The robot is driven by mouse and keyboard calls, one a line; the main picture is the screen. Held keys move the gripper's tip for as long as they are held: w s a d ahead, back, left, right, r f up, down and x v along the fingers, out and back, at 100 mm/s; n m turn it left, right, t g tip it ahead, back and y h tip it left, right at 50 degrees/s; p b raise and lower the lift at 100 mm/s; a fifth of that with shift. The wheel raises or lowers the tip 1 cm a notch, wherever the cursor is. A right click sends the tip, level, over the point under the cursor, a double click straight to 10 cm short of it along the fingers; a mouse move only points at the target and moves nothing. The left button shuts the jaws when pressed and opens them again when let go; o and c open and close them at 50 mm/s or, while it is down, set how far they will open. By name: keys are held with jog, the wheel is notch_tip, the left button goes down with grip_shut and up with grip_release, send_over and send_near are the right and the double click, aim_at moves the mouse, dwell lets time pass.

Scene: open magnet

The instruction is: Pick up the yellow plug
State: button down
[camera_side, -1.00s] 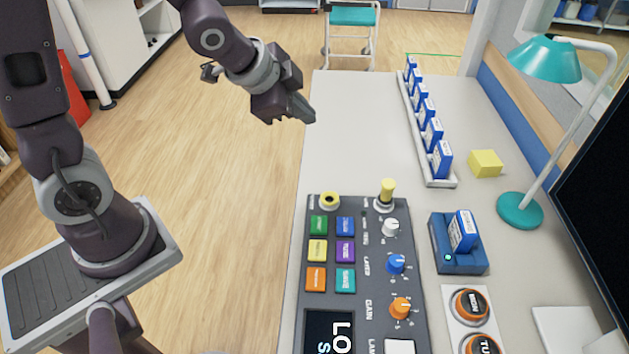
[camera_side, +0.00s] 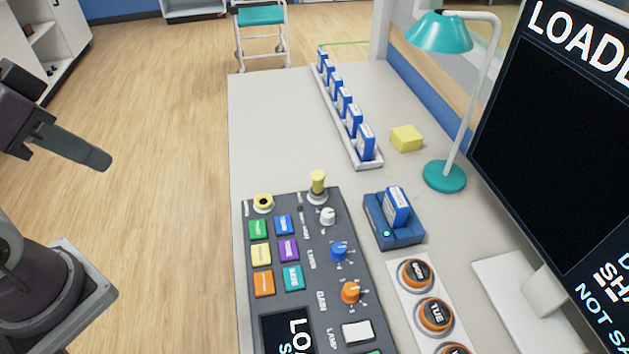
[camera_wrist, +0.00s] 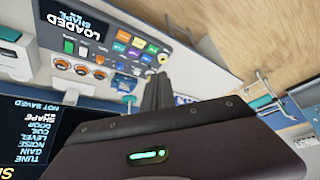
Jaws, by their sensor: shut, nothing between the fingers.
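The yellow plug (camera_side: 318,182) stands upright in a socket at the top right of the dark control panel (camera_side: 348,296). To its left on the panel is a yellow-ringed socket (camera_side: 263,202) with a dark centre. My gripper (camera_side: 104,160) is at the left of the side view, over the wooden floor and well apart from the plug. Its fingers are together and hold nothing. In the wrist view the shut fingers (camera_wrist: 158,90) point toward the panel's side of the desk. I cannot make out the plug clearly there.
A yellow block (camera_side: 406,138) lies right of a rack (camera_side: 369,163) of blue cartridges. A blue dock (camera_side: 396,233) holds another cartridge. A teal lamp (camera_side: 444,177) and a large monitor (camera_side: 560,130) stand at the right. The desk's far left is clear.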

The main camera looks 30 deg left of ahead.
dwell(0.4)
jog(key=c, duration=1.1)
grip_release()
jog(key=shift+c, duration=0.2)
jog(key=shift+w, duration=0.1)
